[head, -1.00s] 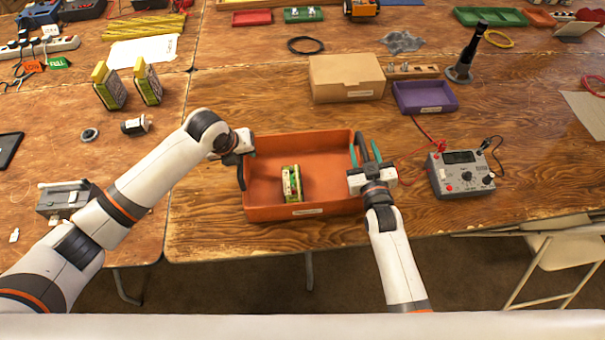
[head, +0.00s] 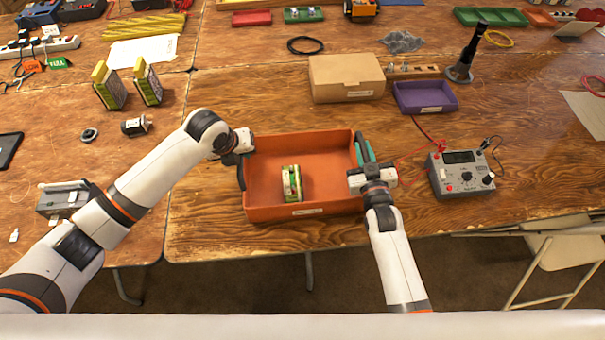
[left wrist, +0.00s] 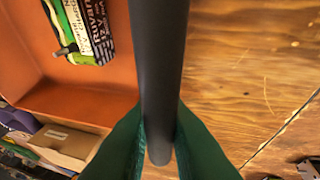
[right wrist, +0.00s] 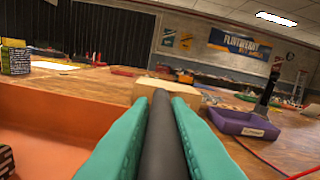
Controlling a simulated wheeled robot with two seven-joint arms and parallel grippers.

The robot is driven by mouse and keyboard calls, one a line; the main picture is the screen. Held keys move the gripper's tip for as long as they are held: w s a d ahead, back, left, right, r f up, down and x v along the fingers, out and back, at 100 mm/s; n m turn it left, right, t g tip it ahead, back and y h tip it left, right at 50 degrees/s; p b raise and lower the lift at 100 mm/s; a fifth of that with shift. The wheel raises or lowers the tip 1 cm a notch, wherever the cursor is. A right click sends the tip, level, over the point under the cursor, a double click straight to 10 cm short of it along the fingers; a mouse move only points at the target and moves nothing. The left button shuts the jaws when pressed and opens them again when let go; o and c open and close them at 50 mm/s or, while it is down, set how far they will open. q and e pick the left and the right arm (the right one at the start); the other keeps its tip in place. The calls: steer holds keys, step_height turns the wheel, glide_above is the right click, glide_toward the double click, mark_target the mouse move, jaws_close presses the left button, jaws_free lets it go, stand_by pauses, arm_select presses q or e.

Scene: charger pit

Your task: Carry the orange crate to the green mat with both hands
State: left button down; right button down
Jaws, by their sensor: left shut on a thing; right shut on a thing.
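The orange crate (head: 330,155) sits on the wooden table in front of me, with a green-and-white labelled block (head: 291,183) standing inside. My left gripper (head: 243,158) is at the crate's left side, shut on its dark bar handle; the left wrist view shows green fingers around the handle (left wrist: 158,70). My right gripper (head: 364,155) is at the right side, its teal fingers shut on the other dark handle (right wrist: 160,135). The crate appears to rest on the table. I cannot make out a green mat in any view.
A cardboard box (head: 345,78) and a purple tray (head: 424,97) stand behind the crate. A grey meter (head: 460,173) with red leads is close on the right. Yellow-topped boxes (head: 109,86) stand to the left. Bare table lies between the crate and the cardboard box.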

arm_select(q)
steer(key=shift+w, duration=0.1)
stand_by(0.7)
